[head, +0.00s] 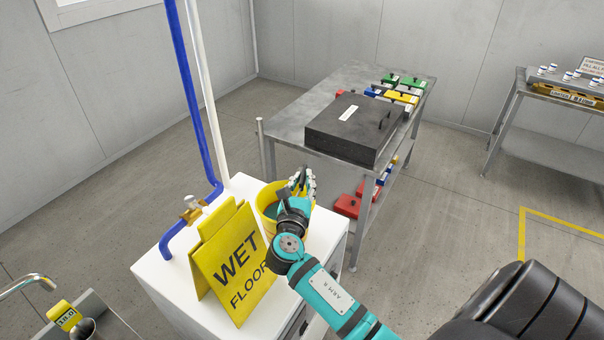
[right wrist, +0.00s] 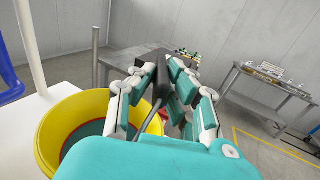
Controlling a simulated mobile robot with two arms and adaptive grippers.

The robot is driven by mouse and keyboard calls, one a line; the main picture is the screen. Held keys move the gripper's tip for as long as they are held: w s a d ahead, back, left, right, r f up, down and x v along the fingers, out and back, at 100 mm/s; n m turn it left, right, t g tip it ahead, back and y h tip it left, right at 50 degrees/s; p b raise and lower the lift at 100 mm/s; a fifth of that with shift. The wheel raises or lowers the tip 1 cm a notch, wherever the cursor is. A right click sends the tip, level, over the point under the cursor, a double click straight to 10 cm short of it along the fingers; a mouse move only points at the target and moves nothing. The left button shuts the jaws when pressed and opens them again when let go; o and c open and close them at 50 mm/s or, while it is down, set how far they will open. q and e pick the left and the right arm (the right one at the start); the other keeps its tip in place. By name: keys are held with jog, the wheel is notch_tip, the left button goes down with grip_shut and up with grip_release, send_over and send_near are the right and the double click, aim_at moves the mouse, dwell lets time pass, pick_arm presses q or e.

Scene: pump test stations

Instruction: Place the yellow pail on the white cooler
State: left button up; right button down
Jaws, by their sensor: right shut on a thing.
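The yellow pail (head: 264,204) is at the right back part of the top of the white cooler (head: 240,187), behind a yellow wet floor sign. I cannot tell whether its base touches the top. My right gripper (head: 301,182) is at the pail's right side, shut on it by what looks like a dark handle part. In the right wrist view, the pail's rim (right wrist: 50,128) shows at the lower left and the closed fingers (right wrist: 155,78) hold the dark piece. The pail's inside looks teal, and its lower part is hidden by my arm and the sign. My left gripper is not in view.
The wet floor sign (head: 232,262) stands on the cooler's front. A blue pipe (head: 196,100) and brass valve (head: 193,208) are at its left. A grey table (head: 300,108) with a dark case (head: 352,128) stands behind. Open floor lies right.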

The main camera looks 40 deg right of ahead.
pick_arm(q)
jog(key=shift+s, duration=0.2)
pick_arm(e)
jog(key=shift+r, duration=0.25)
jog(key=c, duration=1.7)
grip_release()
jog(key=shift+f, duration=0.3)
jog(key=shift+c, duration=0.2)
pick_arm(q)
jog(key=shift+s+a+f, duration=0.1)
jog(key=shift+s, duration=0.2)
pick_arm(e)
jog(key=o, duration=0.4)
jog(key=shift+s+r, duration=0.1)
jog(key=shift+c, duration=0.2)
pick_arm(q)
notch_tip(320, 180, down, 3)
jog(key=b, duration=0.3)
pick_arm(e)
jog(key=v, duration=1.2)
jog(key=shift+r, duration=0.1)
